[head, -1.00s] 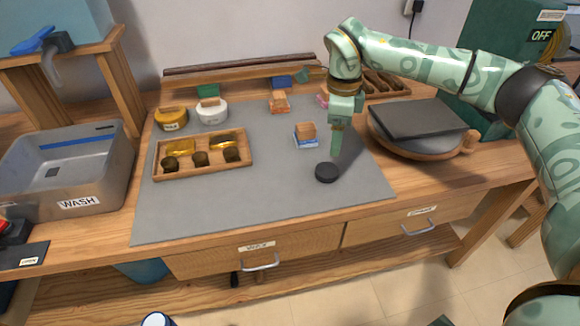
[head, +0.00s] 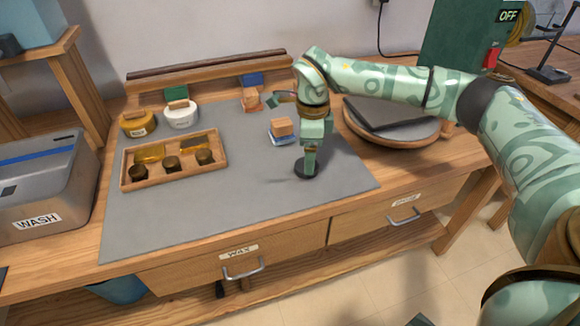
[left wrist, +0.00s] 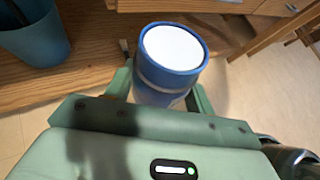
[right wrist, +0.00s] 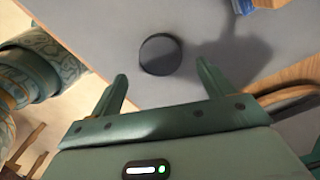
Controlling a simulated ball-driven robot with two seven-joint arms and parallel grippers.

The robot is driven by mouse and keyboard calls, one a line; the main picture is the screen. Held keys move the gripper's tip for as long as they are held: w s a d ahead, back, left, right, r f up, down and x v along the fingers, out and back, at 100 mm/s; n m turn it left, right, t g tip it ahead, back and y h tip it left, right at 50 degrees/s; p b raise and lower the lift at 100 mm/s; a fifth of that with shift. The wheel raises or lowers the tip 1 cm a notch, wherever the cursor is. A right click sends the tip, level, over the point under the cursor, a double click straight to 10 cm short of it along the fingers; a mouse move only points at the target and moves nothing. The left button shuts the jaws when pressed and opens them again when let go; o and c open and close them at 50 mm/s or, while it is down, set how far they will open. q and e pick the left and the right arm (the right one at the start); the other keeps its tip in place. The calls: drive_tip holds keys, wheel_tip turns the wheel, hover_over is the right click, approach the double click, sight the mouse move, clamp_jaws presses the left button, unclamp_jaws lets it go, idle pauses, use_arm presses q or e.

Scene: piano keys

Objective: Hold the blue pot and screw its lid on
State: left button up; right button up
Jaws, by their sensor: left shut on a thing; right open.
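The blue pot (left wrist: 172,55) is upright in the left wrist view, with a blue rim around a white round top and no lid on it. My left gripper (left wrist: 160,92) is shut on its sides, in front of the bench. In the right wrist view the lid (right wrist: 160,54) lies between and just beyond the open fingertips.
A wooden tray (head: 222,180) with dark knobs and yellow pieces lies left on the mat (head: 240,215). A wooden-topped block (head: 281,130) stands just behind the lid. A round slab (head: 395,130) is to the right. The mat's front is clear.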

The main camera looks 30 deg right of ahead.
use_arm(q)
wheel_tip(320, 180, down, 3)
drive_tip(key=shift+s+f+b, duration=0.1)
drive_tip(key=shift+b, duration=0.8)
use_arm(e)
drive_tip(key=f, duration=0.4)
drive_tip(key=shift+w+a+f, duration=0.1)
drive_tip(key=shift+w+f, duration=0.05)
drive_tip(key=shift+w, duration=0.15)
use_arm(q)
drive_tip(key=shift+r, duration=0.2)
use_arm(e)
drive_tip(key=c, duration=1)
drive_tip(key=shift+c, duration=0.2)
drive_tip(key=shift+r, duration=0.2)
